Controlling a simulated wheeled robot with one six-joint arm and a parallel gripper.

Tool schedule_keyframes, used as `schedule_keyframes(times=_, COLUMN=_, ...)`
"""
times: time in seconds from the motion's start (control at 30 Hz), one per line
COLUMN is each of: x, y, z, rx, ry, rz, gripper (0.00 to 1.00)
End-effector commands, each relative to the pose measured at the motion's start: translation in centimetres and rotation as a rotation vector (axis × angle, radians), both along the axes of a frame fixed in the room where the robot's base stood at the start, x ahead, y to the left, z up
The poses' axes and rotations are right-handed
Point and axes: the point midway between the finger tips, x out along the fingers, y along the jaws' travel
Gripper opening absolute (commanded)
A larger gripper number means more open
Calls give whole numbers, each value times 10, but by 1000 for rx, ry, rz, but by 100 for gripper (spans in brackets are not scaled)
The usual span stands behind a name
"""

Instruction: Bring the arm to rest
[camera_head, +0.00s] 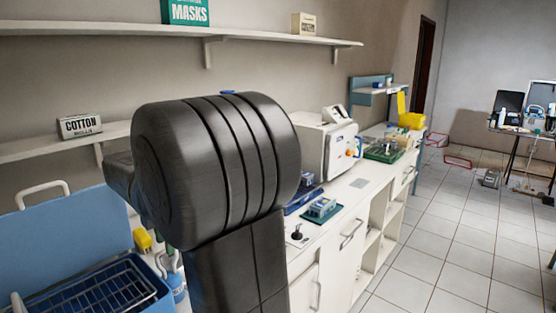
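The large black rounded joint and the dark link below it are part of my arm, and they fill the middle of the head view. My gripper does not show in this view. Whether it holds anything cannot be told. My arm hides part of the white counter (354,209) and whatever stands behind it.
A blue case (75,240) with a wire basket (95,297) stands open at the lower left. A white box-shaped machine (322,150) and a green tray (384,156) stand on the counter. Wall shelves (150,30) run above. The tiled floor (440,245) at right is mostly clear.

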Motion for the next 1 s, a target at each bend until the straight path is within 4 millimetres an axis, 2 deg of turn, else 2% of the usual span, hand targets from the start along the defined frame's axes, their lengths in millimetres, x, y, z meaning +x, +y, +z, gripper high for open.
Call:
schedule_keyframes(times=0.1, x=2, y=3, z=-19, rx=-2, ry=1, rz=0, gripper=32)
schedule_keyframes(times=0.17, x=3, y=3, z=-1, rx=2, ry=-4, rz=1, gripper=32)
schedule_keyframes(times=0.3, x=2, y=3, z=11, rx=2, ry=-1, rz=0, gripper=32)
schedule_keyframes(times=0.73, x=2, y=2, z=16, rx=1, ry=-1, rz=0, gripper=32)
schedule_keyframes(times=0.87, x=2, y=2, z=11, rx=0, ry=0, rz=0, gripper=32)
schedule_keyframes(times=1.0, x=2, y=2, z=-7, rx=-1, ry=1, rz=0, gripper=32)
